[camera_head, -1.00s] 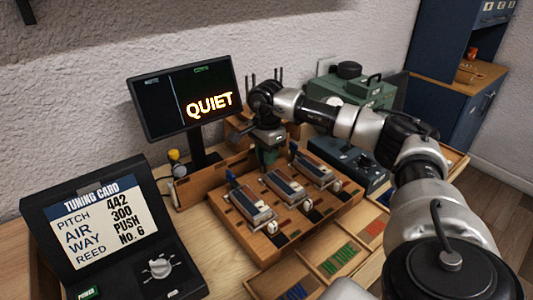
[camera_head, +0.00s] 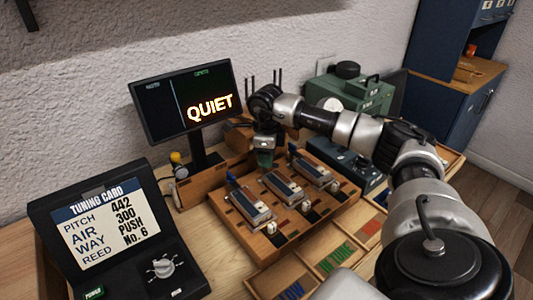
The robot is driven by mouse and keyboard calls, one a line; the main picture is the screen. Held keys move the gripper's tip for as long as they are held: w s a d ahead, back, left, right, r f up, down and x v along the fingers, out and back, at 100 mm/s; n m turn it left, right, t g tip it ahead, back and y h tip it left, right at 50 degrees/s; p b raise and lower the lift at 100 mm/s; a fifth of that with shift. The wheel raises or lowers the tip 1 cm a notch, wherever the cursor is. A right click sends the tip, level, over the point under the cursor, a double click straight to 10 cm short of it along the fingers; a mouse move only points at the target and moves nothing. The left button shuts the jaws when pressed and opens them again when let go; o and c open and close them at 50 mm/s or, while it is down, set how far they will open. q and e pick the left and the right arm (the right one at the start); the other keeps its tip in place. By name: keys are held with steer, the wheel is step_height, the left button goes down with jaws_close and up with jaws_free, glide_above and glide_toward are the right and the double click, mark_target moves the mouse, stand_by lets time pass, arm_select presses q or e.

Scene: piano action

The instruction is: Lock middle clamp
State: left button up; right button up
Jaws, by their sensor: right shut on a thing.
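The wooden fixture (camera_head: 270,246) on the bench holds three grey metal clamps in a row. The middle clamp (camera_head: 283,187) lies between the left clamp (camera_head: 251,207) and the right clamp (camera_head: 314,171). The left clamp has a raised blue lever (camera_head: 231,179) at its back end, and the right clamp has a similar one (camera_head: 293,148). My right gripper (camera_head: 264,163) points down at the back end of the middle clamp. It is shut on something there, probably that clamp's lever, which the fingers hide. My left gripper is not in view.
A monitor (camera_head: 187,105) reading QUIET stands behind the fixture. A tuning card console (camera_head: 110,235) is at left. Green equipment (camera_head: 350,92) stands at back right. Labelled trays (camera_head: 322,268) lie in front. My right arm spans the right side.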

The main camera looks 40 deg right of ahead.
steer(key=m+p, duration=0.1)
steer(key=m, duration=0.3)
steer(key=shift+a+r+m, duration=0.1)
steer(key=shift+a+m, duration=0.05)
steer(key=shift+m, duration=0.15)
steer(key=m, duration=0.4)
steer(key=shift+a+p, duration=0.1)
steer(key=shift+p, duration=0.25)
steer(key=o, duration=0.8)
steer(key=shift+c, duration=0.2)
step_height(320, 180, up, 11)
steer(key=shift+b, duration=0.4)
